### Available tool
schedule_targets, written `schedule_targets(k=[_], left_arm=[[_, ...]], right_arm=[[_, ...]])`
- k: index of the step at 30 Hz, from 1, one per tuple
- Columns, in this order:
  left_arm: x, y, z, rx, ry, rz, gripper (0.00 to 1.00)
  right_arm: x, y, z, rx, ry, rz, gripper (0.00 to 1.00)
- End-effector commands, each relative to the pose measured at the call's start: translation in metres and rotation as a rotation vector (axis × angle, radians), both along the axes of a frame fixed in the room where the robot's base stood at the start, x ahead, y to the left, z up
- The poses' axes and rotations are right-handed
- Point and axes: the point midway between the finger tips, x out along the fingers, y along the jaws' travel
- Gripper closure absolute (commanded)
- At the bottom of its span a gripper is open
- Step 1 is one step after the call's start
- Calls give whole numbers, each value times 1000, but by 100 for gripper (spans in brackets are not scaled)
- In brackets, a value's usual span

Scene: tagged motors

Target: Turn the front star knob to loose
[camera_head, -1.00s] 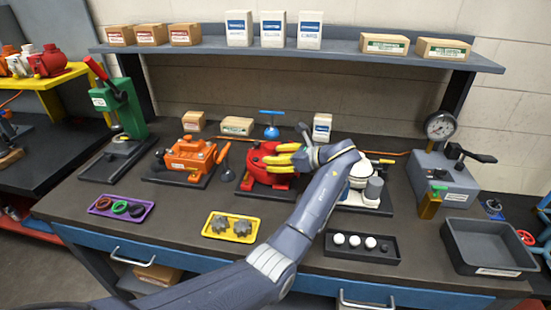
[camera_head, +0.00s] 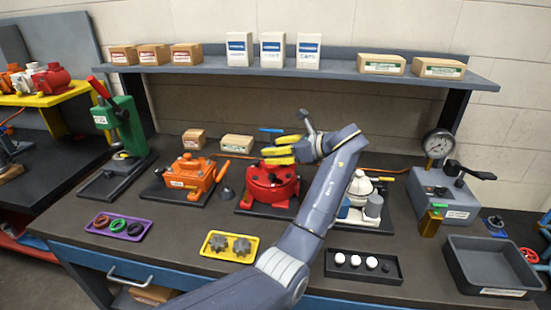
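My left gripper (camera_head: 277,150), with yellow fingers pointing left, is above the red motor (camera_head: 272,185) and appears clear of it. Its finger gap is too small to judge, and I see nothing held in it. The red motor stands on a dark base plate, with small dark details on its top and front. I cannot make out a star knob on it. Two grey star-shaped knobs, one on the left (camera_head: 219,242) and one on the right (camera_head: 241,246), lie in a yellow tray (camera_head: 209,252) at the bench front. My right gripper is out of view.
An orange motor (camera_head: 190,177) stands left of the red one, and a white motor (camera_head: 361,190) right, partly behind my arm. A purple tray (camera_head: 140,233), a black tray (camera_head: 345,275) and a grey bin (camera_head: 490,262) line the front. A shelf (camera_head: 340,73) with boxes spans the back.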

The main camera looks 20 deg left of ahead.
Motion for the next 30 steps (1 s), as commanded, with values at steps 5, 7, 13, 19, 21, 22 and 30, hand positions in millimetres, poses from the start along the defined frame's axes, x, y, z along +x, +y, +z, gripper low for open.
schedule_targets(k=[5,7,13,19,21,22,30], left_arm=[[0,0,3,0,0,0,53],[0,0,3,0,0,0,53],[0,2,2,1,-3,-1,53],[0,36,-20,19,-64,-50,53],[-2,55,-32,37,-106,-98,53],[-4,62,-37,48,-124,-125,53],[-36,89,-69,172,-258,-479,53]], right_arm=[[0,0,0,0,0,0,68],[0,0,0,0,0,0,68],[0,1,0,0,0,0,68],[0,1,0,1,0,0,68],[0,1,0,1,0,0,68],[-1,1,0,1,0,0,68],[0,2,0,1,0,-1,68]])
